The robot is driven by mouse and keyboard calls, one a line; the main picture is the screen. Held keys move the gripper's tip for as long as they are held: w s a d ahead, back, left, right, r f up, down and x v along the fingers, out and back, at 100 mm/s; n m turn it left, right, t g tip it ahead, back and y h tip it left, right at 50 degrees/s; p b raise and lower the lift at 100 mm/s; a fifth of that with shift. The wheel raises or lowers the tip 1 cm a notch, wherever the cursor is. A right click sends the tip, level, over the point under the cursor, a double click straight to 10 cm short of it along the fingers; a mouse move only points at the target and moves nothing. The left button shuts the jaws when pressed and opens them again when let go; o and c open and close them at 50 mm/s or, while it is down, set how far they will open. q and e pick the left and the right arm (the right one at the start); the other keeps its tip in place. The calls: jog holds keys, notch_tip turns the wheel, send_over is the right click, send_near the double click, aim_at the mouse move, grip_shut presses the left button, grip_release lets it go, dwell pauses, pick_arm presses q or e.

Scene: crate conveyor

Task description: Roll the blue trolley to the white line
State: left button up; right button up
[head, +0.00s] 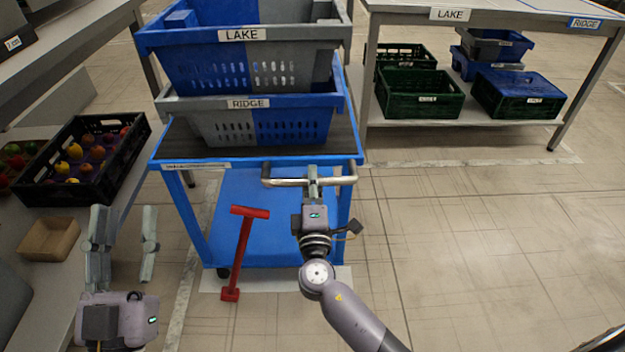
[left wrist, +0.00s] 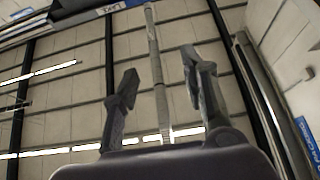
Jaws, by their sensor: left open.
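The blue trolley (head: 265,205) stands at the centre of the head view, carrying two stacked blue-and-grey crates. The upper crate (head: 250,62) is labelled LAKE and the lower crate (head: 255,118) RIDGE. The trolley's grey bar handle (head: 282,182) faces me. My right gripper (head: 313,178) is at the middle of this handle, its narrow fingers closed around the bar. My left gripper (head: 122,232) is open and empty, left of the trolley; its spread fingers also show in the left wrist view (left wrist: 160,85). Pale strips lie on the floor beside the trolley (head: 181,305) and beyond it (head: 470,162).
A red T-handled tool (head: 241,250) stands at the trolley's near side. A black crate of fruit (head: 85,180) and a cardboard box (head: 50,239) are at left. A table (head: 480,14) with crates on its lower shelf stands at back right. The floor at right is clear.

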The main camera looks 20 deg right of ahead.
grip_shut()
dwell(0.4)
jog(key=shift+f+b+x, duration=0.1)
jog(key=shift+b+x, duration=0.25)
jog(key=shift+x, duration=0.25)
jog(key=shift+f+b+x, duration=0.15)
jog(key=shift+b+x, duration=0.15)
jog(key=shift+x, duration=0.35)
pick_arm(q)
jog(key=shift+s+a+r+t+h, duration=0.1)
jog(key=shift+s+r+t+h, duration=0.25)
jog(key=shift+s+r+t, duration=0.6)
jog(key=shift+s+a+r+t+h, duration=0.1)
jog(key=shift+s+r+t+h, duration=0.25)
jog(key=shift+s+r+t, duration=0.65)
pick_arm(e)
jog(key=o, duration=0.5)
grip_release()
pick_arm(q)
jog(key=shift+w+r+g, duration=0.1)
jog(key=shift+r+g, duration=0.05)
jog(key=shift+g, duration=0.1)
pick_arm(e)
jog(key=shift+o, duration=0.2)
jog(key=v, duration=1.2)
